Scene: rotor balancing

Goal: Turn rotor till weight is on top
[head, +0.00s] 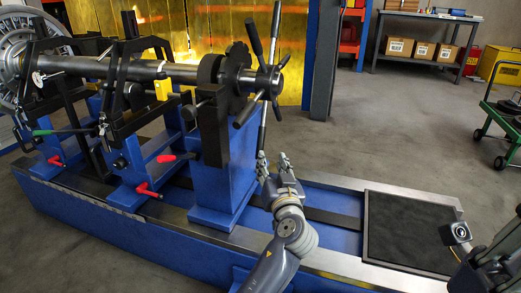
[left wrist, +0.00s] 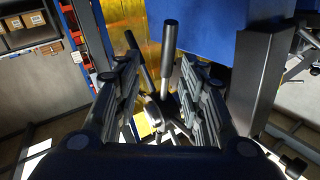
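The rotor is a long grey shaft (head: 110,67) lying across black stands, with a toothed disc (head: 238,58) and a hub with several dark spoke handles (head: 254,38) at its right end. I cannot identify the weight for certain; a yellow block (head: 163,89) shows beside the shaft. My left gripper (head: 273,157) is open below the hub, fingers pointing up, near the lower end of a downward spoke. In the left wrist view, the open fingers (left wrist: 162,95) frame a dark spoke (left wrist: 169,50); contact is unclear. My right arm shows at the lower right; its fingers are not clearly visible.
The blue machine base (head: 130,235) runs along the front, with a black mat (head: 410,230) on its right end. Red-handled clamps (head: 147,190) stick out at the left. A bench with boxes (head: 425,50) and a green cart (head: 505,113) stand behind open floor.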

